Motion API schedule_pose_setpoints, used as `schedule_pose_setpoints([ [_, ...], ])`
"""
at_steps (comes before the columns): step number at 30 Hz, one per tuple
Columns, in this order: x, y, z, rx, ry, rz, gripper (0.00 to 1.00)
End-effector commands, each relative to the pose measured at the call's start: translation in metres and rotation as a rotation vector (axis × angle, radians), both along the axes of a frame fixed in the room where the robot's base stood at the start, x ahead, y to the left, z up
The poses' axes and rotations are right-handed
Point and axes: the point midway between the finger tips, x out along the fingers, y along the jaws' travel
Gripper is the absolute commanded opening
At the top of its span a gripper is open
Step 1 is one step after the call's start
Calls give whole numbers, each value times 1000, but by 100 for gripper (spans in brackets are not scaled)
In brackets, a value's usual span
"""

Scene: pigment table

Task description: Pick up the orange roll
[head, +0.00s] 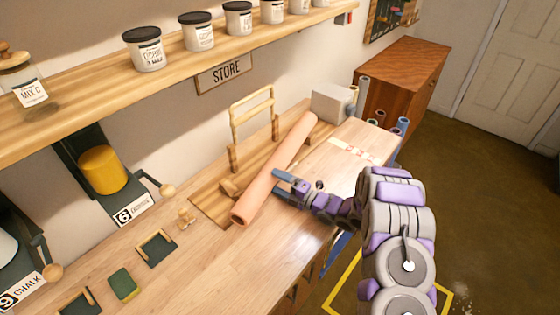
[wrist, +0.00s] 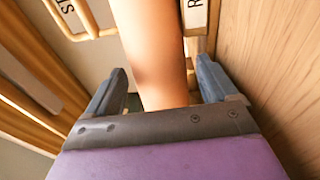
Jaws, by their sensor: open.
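The orange roll (head: 273,170) is a long salmon-orange cylinder in the head view. It lies slanted on a low wooden stand (head: 228,187) on the table. My gripper (head: 280,180) is at the roll's right side, near its middle. In the wrist view the roll (wrist: 150,50) runs between the two blue-grey fingers of my gripper (wrist: 165,85). The fingers are apart, and a gap shows on the roll's left side. The palm hides the roll's near part in that view.
The wooden table (head: 290,235) is clear in front of the roll. A wooden frame (head: 252,115) stands behind it. A shelf (head: 120,85) with several jars runs above. A pale block (head: 330,103) and several rolled tubes (head: 402,126) are at the table's far end.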

Motion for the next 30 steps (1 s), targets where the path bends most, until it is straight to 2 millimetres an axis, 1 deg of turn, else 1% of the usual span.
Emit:
schedule_pose_setpoints([
  [1,3,8,0,1,-2,4,86],
  [3,9,16,1,0,-4,5,86],
  [9,20,33,2,-2,-1,2,86],
  [18,22,36,3,-2,0,1,86],
  [20,22,35,3,-1,0,1,82],
  [30,23,35,1,-3,3,0,49],
])
